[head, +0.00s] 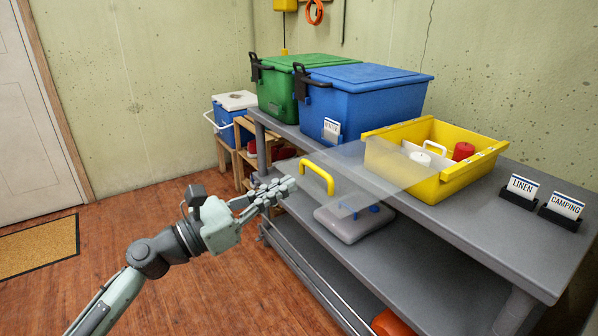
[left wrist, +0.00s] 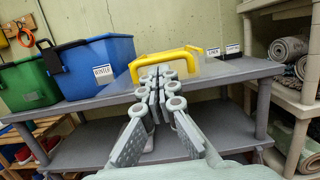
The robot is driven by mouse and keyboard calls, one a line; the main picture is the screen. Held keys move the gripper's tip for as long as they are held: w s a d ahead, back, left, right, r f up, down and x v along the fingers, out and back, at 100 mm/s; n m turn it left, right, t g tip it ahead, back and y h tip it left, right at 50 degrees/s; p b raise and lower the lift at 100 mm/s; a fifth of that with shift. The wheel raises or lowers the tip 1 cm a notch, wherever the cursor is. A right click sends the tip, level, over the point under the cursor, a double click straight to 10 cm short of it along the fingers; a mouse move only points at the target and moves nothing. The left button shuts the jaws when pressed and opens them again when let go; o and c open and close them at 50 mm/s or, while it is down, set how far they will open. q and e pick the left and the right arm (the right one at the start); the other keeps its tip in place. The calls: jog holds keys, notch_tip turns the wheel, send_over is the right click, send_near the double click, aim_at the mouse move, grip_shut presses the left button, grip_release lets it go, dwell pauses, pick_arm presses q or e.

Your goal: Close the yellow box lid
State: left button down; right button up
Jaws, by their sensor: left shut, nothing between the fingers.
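The yellow box (head: 462,180) stands on the grey shelf top with its inside showing, holding a red item (head: 463,151) and white items. Its clear lid (head: 372,172) is open, extending from the box's left side out past the shelf's front edge. A yellow handle (head: 317,178) sits near the lid's outer end. My left gripper (head: 289,186) is shut and empty, just left of the handle, apart from it as far as I can tell. In the left wrist view, the shut fingers (left wrist: 158,78) point toward the yellow box (left wrist: 150,66). My right gripper is not in view.
A blue box (head: 365,105) and a green box (head: 280,90) stand behind on the shelf top (head: 480,222). Label stands (head: 520,191) are at the right. A grey case (head: 350,225) lies on the lower shelf. The floor (head: 220,295) around my left arm is clear.

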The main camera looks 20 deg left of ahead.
aim_at(299, 179)
pick_arm(q)
jog(key=shift+p+x, duration=0.35)
jog(key=shift+x, duration=1.55)
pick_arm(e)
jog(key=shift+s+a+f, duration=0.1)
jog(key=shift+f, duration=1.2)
pick_arm(q)
jog(key=shift+w, duration=0.1)
